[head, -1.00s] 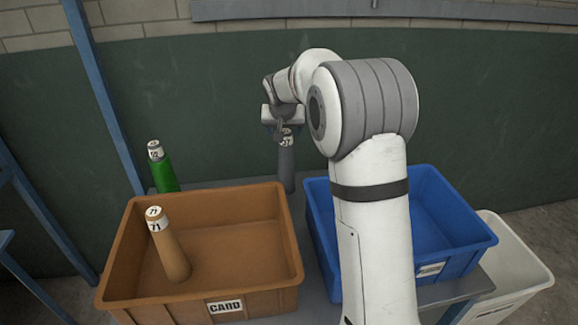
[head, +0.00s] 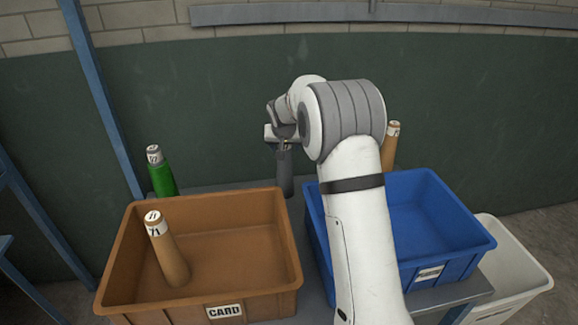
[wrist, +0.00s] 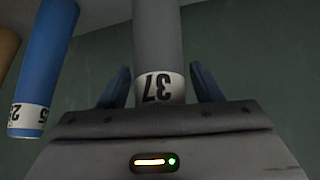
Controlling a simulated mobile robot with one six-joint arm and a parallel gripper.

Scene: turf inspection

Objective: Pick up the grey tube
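The grey tube (head: 284,175) stands upright on the grey table behind the two front bins, its upper end hidden by my gripper (head: 281,140) in the head view. In the wrist view the grey tube (wrist: 158,45) shows a white label reading 37, lying between the two blue fingers of my gripper (wrist: 161,80). The fingers are on either side of it with narrow gaps showing, so the gripper looks open around the tube.
A blue tube (wrist: 45,65) is close beside the grey one in the wrist view. A green tube (head: 162,175) and a tan tube (head: 391,145) stand farther off. A brown bin (head: 225,196) holds another tan tube (head: 168,250). A blue bin (head: 465,238) and white bin (head: 520,275) are at right.

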